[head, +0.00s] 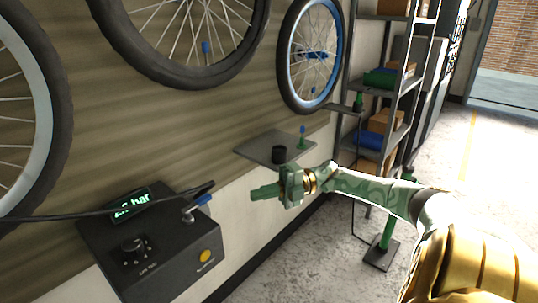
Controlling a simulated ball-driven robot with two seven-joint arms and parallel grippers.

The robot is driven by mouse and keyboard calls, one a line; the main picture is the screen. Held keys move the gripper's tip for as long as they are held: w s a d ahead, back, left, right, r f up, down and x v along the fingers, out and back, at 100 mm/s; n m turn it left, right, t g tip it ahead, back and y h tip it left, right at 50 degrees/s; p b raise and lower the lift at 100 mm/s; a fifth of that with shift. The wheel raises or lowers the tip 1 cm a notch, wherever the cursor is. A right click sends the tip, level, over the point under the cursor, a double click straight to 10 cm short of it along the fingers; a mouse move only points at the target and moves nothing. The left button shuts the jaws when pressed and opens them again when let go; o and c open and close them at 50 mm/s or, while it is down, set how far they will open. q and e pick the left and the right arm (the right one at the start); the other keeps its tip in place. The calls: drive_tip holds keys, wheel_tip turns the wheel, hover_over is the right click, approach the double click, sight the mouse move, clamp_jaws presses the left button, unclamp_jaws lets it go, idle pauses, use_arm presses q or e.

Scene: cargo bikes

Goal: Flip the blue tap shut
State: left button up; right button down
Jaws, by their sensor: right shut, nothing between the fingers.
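The blue tap (203,199) is a short lever with a blue handle on a metal stem. It sits at the upper right edge of a dark control box (165,250) in the lower left of the head view. My right gripper (262,192) is green, points left and is shut and empty. In the picture it is to the right of the tap, with a clear gap between them. My left gripper is not in view.
A black hose (100,211) runs across the box top near the tap. The box carries a lit display (132,203), a dark knob (133,245) and a yellow button (205,256). A small wall shelf (262,147) is behind my right gripper. Bike wheels hang above.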

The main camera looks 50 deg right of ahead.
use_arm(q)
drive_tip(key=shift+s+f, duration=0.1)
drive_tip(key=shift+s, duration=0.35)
use_arm(e)
drive_tip(key=shift+s+d, duration=0.2)
drive_tip(key=shift+d, duration=0.75)
drive_tip(key=shift+f, duration=0.1)
